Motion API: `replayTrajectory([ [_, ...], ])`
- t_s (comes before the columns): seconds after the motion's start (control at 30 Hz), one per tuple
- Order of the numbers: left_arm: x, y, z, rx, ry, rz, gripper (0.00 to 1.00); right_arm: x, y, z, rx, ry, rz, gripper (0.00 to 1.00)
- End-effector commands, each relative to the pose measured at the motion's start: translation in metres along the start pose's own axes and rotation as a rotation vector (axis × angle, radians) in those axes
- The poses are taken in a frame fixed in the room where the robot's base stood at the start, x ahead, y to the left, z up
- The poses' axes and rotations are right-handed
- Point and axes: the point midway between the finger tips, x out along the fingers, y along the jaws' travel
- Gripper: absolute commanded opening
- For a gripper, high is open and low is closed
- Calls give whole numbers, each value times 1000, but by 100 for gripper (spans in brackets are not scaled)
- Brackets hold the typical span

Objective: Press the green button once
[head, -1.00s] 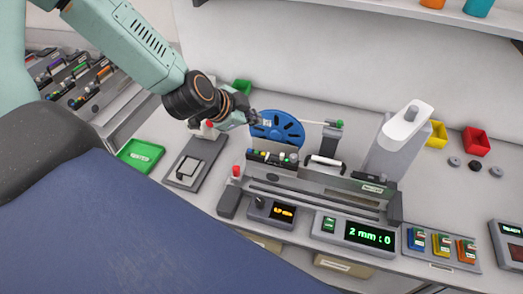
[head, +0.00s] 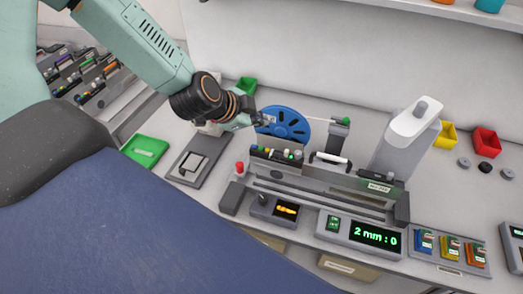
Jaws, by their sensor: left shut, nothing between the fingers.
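A small green switch or button (head: 333,223) sits on the grey panel left of the lit display (head: 375,235), which reads "2 mm : 0". A row of small coloured caps (head: 276,153), one of them bright green, runs along the back of the grey machine. I cannot tell which green part is the task's button. My left gripper (head: 262,119) is shut and empty. In the picture it is beside the left edge of the blue reel (head: 288,124), above and left of the machine and apart from the green switch. My right gripper is not in view.
A red-topped post (head: 240,167) stands at the machine's left end. A tall white-topped unit (head: 413,125) rises behind its right end. A green tray (head: 145,151) and a grey plate (head: 183,176) lie to the left. Yellow and red bins (head: 486,142) stand at the right.

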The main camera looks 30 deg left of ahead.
Motion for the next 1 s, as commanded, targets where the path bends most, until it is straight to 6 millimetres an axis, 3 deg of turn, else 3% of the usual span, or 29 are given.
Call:
replayTrajectory([
  [0.03,7,5,5,-1,0,-1,0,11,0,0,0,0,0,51],
  [0.6,42,31,31,0,-1,1,0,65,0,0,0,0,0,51],
  [1.0,47,34,34,0,0,-1,0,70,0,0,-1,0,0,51],
])
